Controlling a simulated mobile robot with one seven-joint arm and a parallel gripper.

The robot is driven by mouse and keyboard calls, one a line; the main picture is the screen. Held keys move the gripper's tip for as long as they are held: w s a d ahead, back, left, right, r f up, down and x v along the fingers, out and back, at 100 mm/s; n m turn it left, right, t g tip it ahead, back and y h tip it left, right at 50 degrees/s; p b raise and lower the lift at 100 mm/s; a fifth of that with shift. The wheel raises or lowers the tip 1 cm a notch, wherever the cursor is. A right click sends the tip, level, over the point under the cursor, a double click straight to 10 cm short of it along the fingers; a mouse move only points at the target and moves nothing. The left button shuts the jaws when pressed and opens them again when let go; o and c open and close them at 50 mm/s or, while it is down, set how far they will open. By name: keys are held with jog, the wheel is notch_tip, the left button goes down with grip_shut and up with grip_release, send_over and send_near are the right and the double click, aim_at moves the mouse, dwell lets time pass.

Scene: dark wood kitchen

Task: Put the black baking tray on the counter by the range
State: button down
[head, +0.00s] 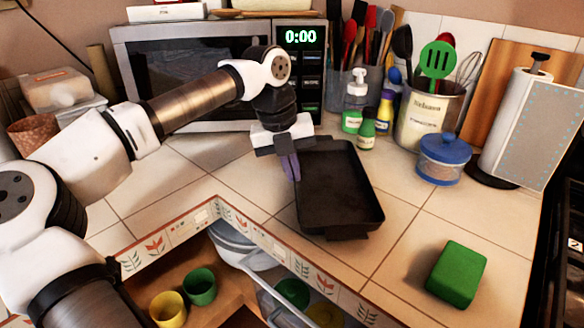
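The black baking tray (340,190) lies on the tiled counter, in front of the microwave's right end. It appears flat, with its long side running from back to front. My gripper (291,168) points down at the tray's left rim, near its back left corner. Its purple-grey fingers look close together. I cannot tell whether they grip the rim or are just beside it. The tiled counter (420,225) continues right to the black range (555,290), which is cut off at the right edge.
A green block (457,273) sits on the counter between tray and range. A blue-lidded jar (443,158), utensil canister (428,115), small bottles (367,128) and paper towel holder (525,120) stand behind. An open cabinet with cups (200,286) is below the counter edge.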

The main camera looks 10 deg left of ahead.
jog(key=shift+r, duration=0.1)
jog(key=c, duration=2.1)
grip_release()
jog(key=o, duration=0.4)
jog(key=v, duration=1.2)
